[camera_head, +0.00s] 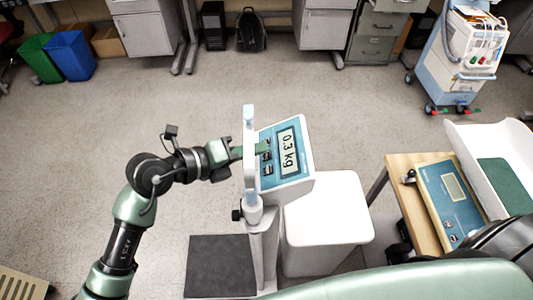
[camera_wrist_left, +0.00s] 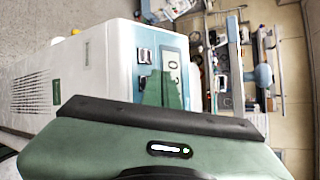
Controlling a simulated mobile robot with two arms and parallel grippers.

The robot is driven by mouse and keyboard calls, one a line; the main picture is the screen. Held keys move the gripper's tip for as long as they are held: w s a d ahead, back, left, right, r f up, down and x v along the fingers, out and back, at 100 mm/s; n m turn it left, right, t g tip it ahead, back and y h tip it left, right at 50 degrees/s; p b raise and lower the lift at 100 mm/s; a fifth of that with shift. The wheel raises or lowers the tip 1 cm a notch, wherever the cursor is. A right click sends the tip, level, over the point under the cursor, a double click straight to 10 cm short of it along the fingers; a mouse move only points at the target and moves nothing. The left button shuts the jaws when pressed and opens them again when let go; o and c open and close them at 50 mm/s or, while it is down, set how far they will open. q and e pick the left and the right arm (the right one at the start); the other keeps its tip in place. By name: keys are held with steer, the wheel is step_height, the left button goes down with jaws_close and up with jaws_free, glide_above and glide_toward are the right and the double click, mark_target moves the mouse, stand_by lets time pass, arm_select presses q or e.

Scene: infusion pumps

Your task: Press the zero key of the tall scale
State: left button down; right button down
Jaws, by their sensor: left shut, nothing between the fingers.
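The tall scale's head (camera_head: 295,178) has a blue panel with a lit display (camera_head: 288,150) reading 0.3 kg, turned sideways in the head view. A column of small keys (camera_head: 267,169) runs along the panel's left side. My left gripper (camera_head: 264,149) is shut and empty, its green fingertips over this key column, hiding part of it. In the left wrist view the fingertips (camera_wrist_left: 164,88) reach the panel beside the display (camera_wrist_left: 172,65), and two keys (camera_wrist_left: 145,56) show. I cannot tell whether the tips touch a key, and key labels are unreadable. My right gripper is not in view.
A dark platform (camera_head: 217,266) lies on the floor. At right, a table (camera_head: 385,172) holds another scale (camera_head: 450,200) with a white tray.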

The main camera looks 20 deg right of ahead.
arm_select(q)
steer(key=shift+d+f, duration=0.1)
steer(key=shift+f, duration=0.15)
steer(key=shift+s+d+f, duration=0.1)
steer(key=shift+d+f, duration=0.05)
steer(key=shift+f, duration=0.2)
stand_by(0.7)
steer(key=shift+a+r+p, duration=0.35)
steer(key=shift+r+p, duration=0.35)
steer(key=shift+p, duration=0.05)
steer(key=shift+r, duration=0.1)
steer(key=shift+w+a+r+p, duration=0.2)
steer(key=shift+a+r+p, duration=0.05)
steer(key=shift+r+p, duration=0.45)
steer(key=a+r+p, duration=0.1)
steer(key=r+p, duration=0.1)
steer(key=shift+w+a+r+p, duration=0.2)
steer(key=shift+a+r+p, duration=0.1)
steer(key=shift+a+r, duration=0.1)
steer(key=shift+f, duration=0.1)
